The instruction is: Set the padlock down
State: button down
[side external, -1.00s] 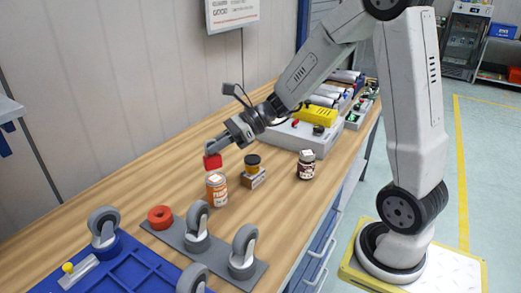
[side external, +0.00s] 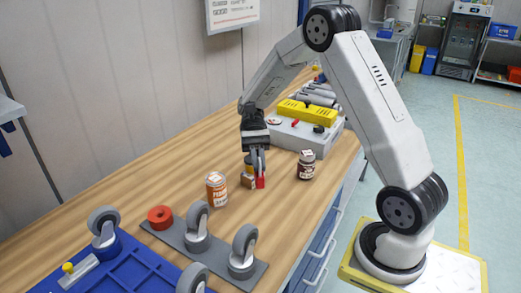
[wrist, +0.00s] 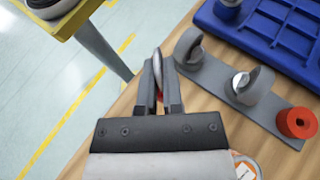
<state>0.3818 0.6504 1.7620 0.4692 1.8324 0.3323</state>
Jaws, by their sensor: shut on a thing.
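The padlock (side external: 260,183) has a red body. My gripper (side external: 259,160) is shut on it and points down, with the padlock below the fingertips at or just above the wooden table. I cannot tell whether it touches the wood. In the wrist view my gripper (wrist: 161,80) shows a grey metal loop of the padlock (wrist: 157,60) at the fingertips and a sliver of red between the fingers. In the side view the padlock is just in front of a small brown box (side external: 247,181), which the gripper partly hides.
Casters on a grey plate (side external: 215,250), a red ring (side external: 160,217) and a blue tray (side external: 120,268) lie nearer the camera. Wood between padlock and dark jar is clear.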

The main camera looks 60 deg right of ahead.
jog(key=s+d+r+n+t+h, duration=0.1)
jog(key=s+d+n+h, duration=0.2)
jog(key=d+n+h, duration=0.6)
jog(key=s+d+r+n+t+h, duration=0.15)
jog(key=d+n+h, duration=0.35)
jog(key=n+h, duration=0.8)
jog(key=w+d+r+n+t+h, duration=0.1)
jog(key=w+d+r+n+t, duration=0.2)
jog(key=d+r+n+t, duration=0.65)
notch_tip(320, 180, down, 16)
jog(key=a+t, duration=0.2)
jog(key=shift+s+r+n, duration=0.15)
jog(key=shift+n, duration=0.3)
jog(key=shift+d, duration=0.1)
jog(key=shift+w+d+f, duration=1.2)
jog(key=shift+w+f, duration=0.35)
jog(key=shift+w, duration=0.35)
jog(key=shift+w+d+f, duration=1.2)
jog(key=shift+w+f, duration=0.35)
jog(key=shift+w, duration=0.35)
jog(key=shift+w+d+f, duration=1.2)
jog(key=shift+w+f, duration=0.35)
jog(key=shift+w, duration=0.35)
jog(key=shift+f, duration=0.1)
